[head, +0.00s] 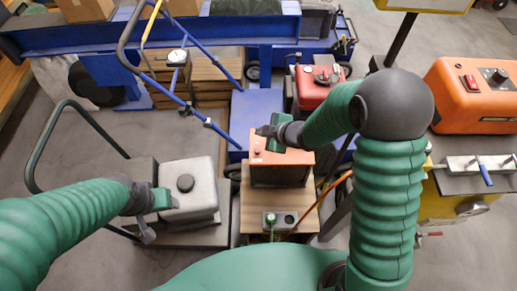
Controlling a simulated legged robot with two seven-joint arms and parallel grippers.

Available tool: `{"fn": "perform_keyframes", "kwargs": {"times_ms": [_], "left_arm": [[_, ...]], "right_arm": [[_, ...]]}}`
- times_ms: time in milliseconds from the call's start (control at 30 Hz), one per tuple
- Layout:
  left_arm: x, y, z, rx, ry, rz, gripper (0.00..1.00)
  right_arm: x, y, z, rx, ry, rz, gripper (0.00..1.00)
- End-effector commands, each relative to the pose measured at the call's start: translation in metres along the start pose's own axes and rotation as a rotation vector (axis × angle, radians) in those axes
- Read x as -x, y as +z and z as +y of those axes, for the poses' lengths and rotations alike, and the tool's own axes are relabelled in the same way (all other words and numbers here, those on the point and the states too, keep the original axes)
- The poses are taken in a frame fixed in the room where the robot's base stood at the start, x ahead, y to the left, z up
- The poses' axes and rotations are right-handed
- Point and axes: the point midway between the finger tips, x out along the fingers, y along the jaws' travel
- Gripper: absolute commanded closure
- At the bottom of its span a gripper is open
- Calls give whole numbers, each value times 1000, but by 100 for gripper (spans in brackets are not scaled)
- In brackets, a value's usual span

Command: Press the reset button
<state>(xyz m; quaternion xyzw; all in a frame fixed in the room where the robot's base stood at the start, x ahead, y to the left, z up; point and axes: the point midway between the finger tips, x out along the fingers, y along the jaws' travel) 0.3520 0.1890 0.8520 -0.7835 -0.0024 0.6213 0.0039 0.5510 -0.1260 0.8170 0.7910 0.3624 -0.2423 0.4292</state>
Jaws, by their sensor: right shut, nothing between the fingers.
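An orange box (281,172) stands on a wooden-topped stand in the middle of the head view. My right gripper (264,131) is shut and empty, over the back left of the orange box; contact cannot be told.
An orange machine (470,95) with a red switch and black dial stands at the right, above a metal plate (478,163) with a blue handle. A red engine (316,88) and a blue cart frame (150,30) lie behind. A green tube handle (45,140) rises at the left.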

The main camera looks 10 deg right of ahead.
Motion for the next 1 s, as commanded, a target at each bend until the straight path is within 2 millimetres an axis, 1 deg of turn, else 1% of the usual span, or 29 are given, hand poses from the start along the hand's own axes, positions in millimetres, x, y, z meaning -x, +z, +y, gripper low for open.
{"fn": "perform_keyframes", "kwargs": {"times_ms": [167,433,600,733,1000], "left_arm": [[-20,5,0,1,0,0,37],[-60,14,0,1,0,0,37],[-76,18,0,1,0,0,37],[-79,19,0,1,0,0,37],[-78,18,0,1,0,0,37]], "right_arm": [[-15,9,-12,2,-1,0,100],[-43,33,-32,-2,0,2,100],[-57,42,-42,1,-1,2,100],[-60,44,-44,1,-1,2,100],[-59,43,-44,0,0,1,100]]}}
